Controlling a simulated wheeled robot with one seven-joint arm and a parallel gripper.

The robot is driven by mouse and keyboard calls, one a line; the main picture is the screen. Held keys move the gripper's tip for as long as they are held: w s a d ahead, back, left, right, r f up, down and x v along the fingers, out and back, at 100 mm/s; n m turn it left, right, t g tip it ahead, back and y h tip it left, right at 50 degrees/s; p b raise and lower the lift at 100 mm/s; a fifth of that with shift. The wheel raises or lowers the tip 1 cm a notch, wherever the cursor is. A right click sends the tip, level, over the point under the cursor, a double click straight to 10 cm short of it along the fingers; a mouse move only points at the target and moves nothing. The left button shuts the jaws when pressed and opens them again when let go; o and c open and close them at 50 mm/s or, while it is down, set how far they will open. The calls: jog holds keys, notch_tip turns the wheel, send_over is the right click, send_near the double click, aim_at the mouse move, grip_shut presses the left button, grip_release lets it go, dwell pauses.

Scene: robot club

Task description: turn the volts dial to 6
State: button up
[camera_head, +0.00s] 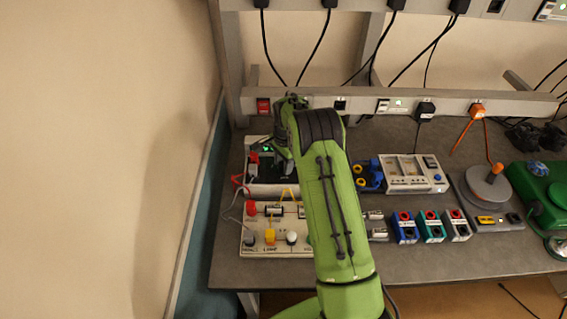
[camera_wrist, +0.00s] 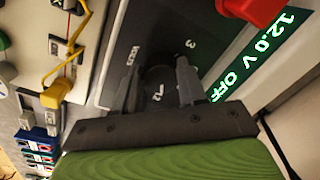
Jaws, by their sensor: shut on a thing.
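The power supply (camera_head: 262,186) stands at the left end of the bench, a pale box with a black front panel (camera_wrist: 190,25). In the wrist view its green display (camera_wrist: 258,50) reads 12.0 V OFF. The dark round volts dial (camera_wrist: 160,76) sits on the panel between my fingers, with a printed 3 beyond it and another number partly hidden nearer me. The dial's pointer is not clear. My gripper (camera_wrist: 158,82) is shut on the dial, one finger at each side. In the head view my green arm hides most of the gripper and the dial.
Red plugs (camera_head: 251,209) and a yellow lead (camera_wrist: 62,65) belong to the circuit board (camera_head: 262,246) in front of the supply. Several coloured blocks (camera_head: 405,228) stand right of my arm.

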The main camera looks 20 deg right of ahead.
jog(key=n+b, duration=0.1)
jog(key=n, duration=0.2)
jog(key=shift+n, duration=0.4)
jog(key=n, duration=0.4)
jog(key=shift+d+n+b, duration=0.15)
jog(key=shift+n+b, duration=0.15)
jog(key=shift+b, duration=0.1)
jog(key=n, duration=0.4)
jog(key=shift+n, duration=0.3)
jog(key=shift+d+n+g, duration=0.1)
jog(key=shift+n+g, duration=0.2)
jog(key=shift+n, duration=1.6)
jog(key=o, duration=1.1)
jog(key=shift+c, duration=0.2)
